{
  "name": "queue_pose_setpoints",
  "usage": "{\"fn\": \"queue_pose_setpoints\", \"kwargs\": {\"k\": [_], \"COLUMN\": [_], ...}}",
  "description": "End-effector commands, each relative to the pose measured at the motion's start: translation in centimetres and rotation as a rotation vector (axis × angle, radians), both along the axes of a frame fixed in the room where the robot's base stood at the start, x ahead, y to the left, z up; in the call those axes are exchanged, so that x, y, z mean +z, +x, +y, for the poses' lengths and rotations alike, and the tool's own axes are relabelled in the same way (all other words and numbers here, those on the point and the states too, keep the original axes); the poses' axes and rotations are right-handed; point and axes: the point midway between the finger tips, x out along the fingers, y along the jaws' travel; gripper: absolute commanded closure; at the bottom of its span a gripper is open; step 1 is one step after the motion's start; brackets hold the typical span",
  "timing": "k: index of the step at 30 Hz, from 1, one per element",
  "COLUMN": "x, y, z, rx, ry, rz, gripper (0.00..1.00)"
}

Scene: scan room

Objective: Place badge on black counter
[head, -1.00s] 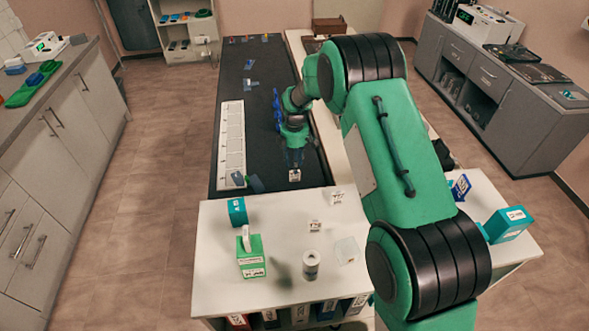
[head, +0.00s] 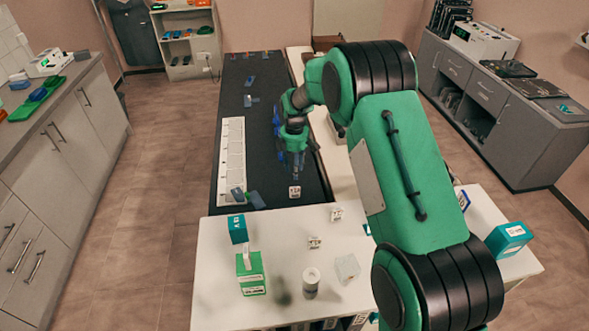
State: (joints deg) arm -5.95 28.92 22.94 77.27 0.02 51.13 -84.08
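A small white block-like item with dark print, which looks like the badge (head: 295,192), rests on the near end of the black counter (head: 262,135). My gripper (head: 297,172) points down above and just behind it, with a small gap between the fingertips and the item. The fingers are small and dark here, so their opening is unclear.
Blue-grey items (head: 246,198) lie left of the badge, by a long white strip tray (head: 231,160). The near white table (head: 220,275) holds a teal box (head: 238,228), a green-white box (head: 250,272), a white cylinder (head: 311,282) and small white blocks.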

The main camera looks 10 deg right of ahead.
Motion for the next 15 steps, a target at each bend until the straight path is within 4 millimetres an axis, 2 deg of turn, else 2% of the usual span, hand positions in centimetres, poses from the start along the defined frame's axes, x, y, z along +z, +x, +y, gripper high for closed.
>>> {"fn": "queue_pose_setpoints", "kwargs": {"k": [10,15], "x": [0.1,1.4], "y": [0.0,-0.3], "z": [0.0,-0.2], "rx": [-0.001,-0.023], "ry": [0.000,0.001], "rz": [-0.001,-0.010], "gripper": [0.64,0.64]}}
